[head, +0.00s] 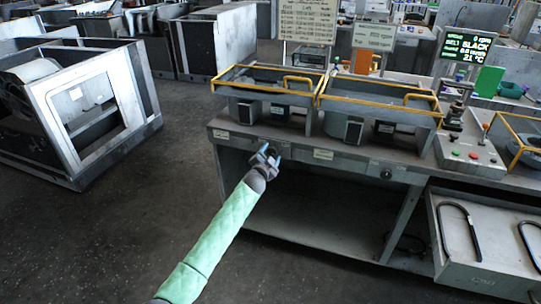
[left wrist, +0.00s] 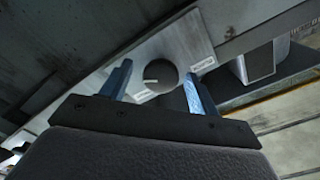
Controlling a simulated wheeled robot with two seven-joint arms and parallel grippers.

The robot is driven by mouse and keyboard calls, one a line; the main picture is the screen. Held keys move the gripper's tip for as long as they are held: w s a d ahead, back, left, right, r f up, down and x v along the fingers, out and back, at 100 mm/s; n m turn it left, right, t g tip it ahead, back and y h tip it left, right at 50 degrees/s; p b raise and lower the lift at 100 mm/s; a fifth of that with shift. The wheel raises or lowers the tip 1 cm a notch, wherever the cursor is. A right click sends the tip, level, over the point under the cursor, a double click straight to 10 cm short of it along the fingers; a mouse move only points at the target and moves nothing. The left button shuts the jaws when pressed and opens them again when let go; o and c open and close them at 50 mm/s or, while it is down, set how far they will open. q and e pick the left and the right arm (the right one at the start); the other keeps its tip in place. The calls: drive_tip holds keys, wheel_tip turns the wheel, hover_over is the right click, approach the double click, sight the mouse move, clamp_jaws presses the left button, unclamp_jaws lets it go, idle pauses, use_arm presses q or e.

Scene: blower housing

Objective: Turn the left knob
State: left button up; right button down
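The left knob is a dark round knob (left wrist: 160,77) with a pale pointer line, set on a light plate with small labels, in the left wrist view. My left gripper (left wrist: 155,72) is open, with one blue finger on each side of the knob and a gap on both sides. I cannot tell how deep the fingers reach around it. In the head view my left gripper (head: 267,156) is at the front panel of the bench and largely hides the left knob. A second dark knob (head: 386,173) sits further right on the same panel. My right gripper is not in view.
The bench (head: 340,163) carries two yellow-railed guards (head: 262,80) over motor-like units. A control box (head: 470,150) with buttons and a display (head: 468,47) stand at the right. A large metal housing (head: 85,110) is on the left. The floor before the bench is clear.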

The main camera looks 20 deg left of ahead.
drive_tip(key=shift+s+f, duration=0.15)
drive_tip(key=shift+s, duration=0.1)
use_arm(q)
drive_tip(key=shift+s, duration=0.25)
drive_tip(key=shift+s+f+b, duration=0.1)
drive_tip(key=shift+s+b, duration=0.25)
drive_tip(key=shift+s, duration=0.75)
drive_tip(key=s+b, duration=0.1)
drive_tip(key=s, duration=0.4)
drive_tip(key=shift+a, duration=0.15)
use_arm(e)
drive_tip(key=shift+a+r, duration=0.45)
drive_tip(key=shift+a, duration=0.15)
